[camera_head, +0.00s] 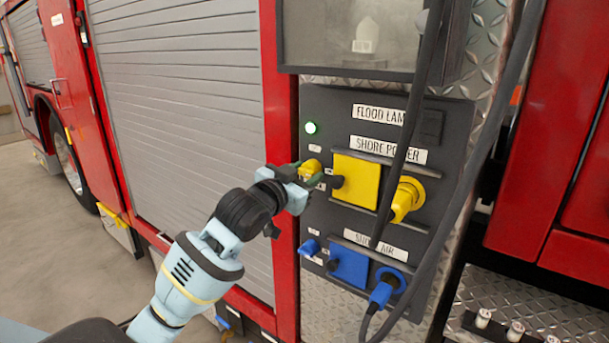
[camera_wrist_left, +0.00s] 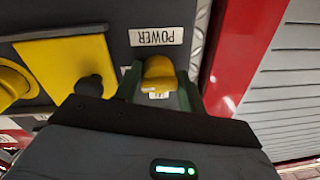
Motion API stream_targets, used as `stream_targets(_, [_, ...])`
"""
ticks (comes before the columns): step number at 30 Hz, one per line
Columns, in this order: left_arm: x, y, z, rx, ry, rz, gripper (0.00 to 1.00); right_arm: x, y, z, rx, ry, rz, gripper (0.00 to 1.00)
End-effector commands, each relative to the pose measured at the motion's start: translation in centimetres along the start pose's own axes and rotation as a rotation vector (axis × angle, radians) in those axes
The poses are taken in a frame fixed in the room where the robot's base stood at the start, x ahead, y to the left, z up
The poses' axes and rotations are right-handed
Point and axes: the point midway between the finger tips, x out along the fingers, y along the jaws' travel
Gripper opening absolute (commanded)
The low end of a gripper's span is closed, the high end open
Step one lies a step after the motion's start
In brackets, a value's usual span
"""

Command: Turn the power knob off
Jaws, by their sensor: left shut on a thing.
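The yellow power knob (camera_head: 310,168) sits on the dark control panel (camera_head: 320,101), left of a yellow cover. It also shows in the left wrist view (camera_wrist_left: 159,72), below a label that reads POWER upside down. My left gripper (camera_head: 301,172) is at the knob, with its two green fingers shut on the knob's sides. It also shows in the left wrist view (camera_wrist_left: 158,88). The fingers partly hide the knob in the head view. My right gripper is not in view.
A yellow square cover (camera_head: 356,181) and a yellow plug (camera_head: 407,199) are right of the knob. Below are a blue knob (camera_head: 309,247), a blue cover (camera_head: 349,264) and a blue connector (camera_head: 383,291). Dark hoses (camera_head: 469,172) hang across the panel's right side.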

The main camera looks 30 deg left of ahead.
Motion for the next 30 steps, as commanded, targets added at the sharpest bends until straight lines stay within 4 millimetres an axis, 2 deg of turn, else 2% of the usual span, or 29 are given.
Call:
stream_targets(11, [0.01,0.34,0.09,-0.141,-0.010,0.008,0.17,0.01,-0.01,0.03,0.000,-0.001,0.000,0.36])
stream_targets(30, [0.01,0.52,-0.11,-0.730,-0.046,0.018,0.17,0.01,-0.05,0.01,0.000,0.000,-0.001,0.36])
